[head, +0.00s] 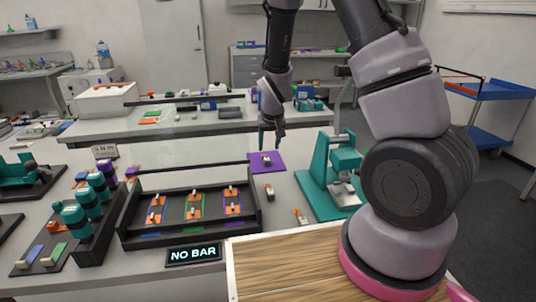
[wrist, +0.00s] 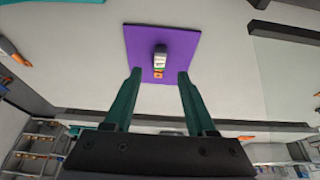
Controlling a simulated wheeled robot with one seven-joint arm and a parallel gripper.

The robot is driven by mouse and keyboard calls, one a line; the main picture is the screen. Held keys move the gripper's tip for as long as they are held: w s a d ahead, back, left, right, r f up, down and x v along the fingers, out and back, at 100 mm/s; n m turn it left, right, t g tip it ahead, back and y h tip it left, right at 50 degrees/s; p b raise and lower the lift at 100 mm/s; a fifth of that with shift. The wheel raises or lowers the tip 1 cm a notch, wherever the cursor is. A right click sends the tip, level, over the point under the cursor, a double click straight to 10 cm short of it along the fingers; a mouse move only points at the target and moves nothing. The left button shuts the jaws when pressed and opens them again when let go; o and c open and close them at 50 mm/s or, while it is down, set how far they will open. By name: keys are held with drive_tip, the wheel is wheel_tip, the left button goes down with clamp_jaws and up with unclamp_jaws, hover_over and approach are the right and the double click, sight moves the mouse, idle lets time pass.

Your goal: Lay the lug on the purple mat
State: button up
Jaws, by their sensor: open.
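The purple mat (head: 280,166) lies flat on the bench right of the dark tray; it also shows in the wrist view (wrist: 185,42). A small lug (wrist: 160,60), pale grey with an orange end, lies on the middle of the mat, inside its edges. It is tiny in the head view (head: 266,158). My gripper (head: 271,143) is above the mat, pointing down. In the wrist view its two teal fingers (wrist: 159,74) are apart with nothing held between them. The lug's orange end shows in the gap between the fingertips, clear of both. The exact height above the mat is hard to tell.
A dark tray (head: 126,226) with several orange-ended pieces stands left of the mat. Similar loose pieces lie in front of it (head: 269,191) and nearer the bench edge (head: 300,216). A teal press (head: 312,170) stands at right. A "NO BAR" sign (head: 193,253) is in front.

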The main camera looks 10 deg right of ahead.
drive_tip(key=s+d+r+m+y, duration=0.15)
drive_tip(key=s+r, duration=0.25)
drive_tip(key=r, duration=0.6)
drive_tip(key=s+d+r+m, duration=0.1)
drive_tip(key=s+d+r, duration=0.25)
drive_tip(key=r, duration=0.75)
drive_tip(key=s+d+r+m+t, duration=0.1)
drive_tip(key=s+r, duration=0.5)
drive_tip(key=s, duration=0.2)
drive_tip(key=s+d+r+t, duration=0.1)
drive_tip(key=s+r, duration=0.5)
drive_tip(key=s, duration=0.3)
drive_tip(key=shift+d+m+t, duration=0.3)
drive_tip(key=shift+d+m, duration=0.05)
drive_tip(key=shift+d, duration=0.05)
drive_tip(key=shift+y, duration=0.25)
